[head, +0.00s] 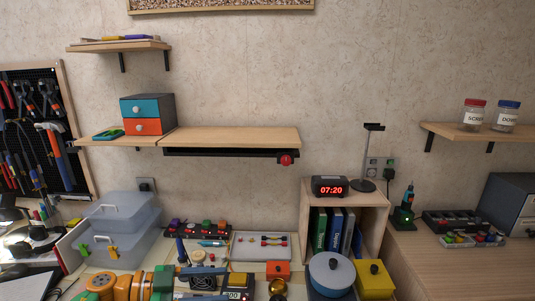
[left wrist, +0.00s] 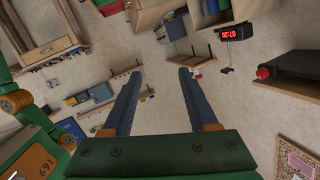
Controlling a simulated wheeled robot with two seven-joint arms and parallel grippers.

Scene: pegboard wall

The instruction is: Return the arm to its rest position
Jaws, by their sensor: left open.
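My left arm, green and orange, enters at the bottom left of the head view (head: 130,287). My left gripper (head: 205,283) shows as dark blue-grey fingers low in that view, over the near part of the bench. In the left wrist view the gripper (left wrist: 160,74) has its two long fingers well apart, with nothing between them. The wall and furniture appear turned and at a distance behind the fingers. My right gripper is in neither view.
A wooden shelf with a red knob (head: 286,160) and a blue-and-orange drawer unit (head: 147,114) are on the wall. Clear bins (head: 120,238) stand at left. A clock (head: 329,186) sits on a cubby with binders. Jars (head: 475,113) stand on the right shelf. The bench is crowded.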

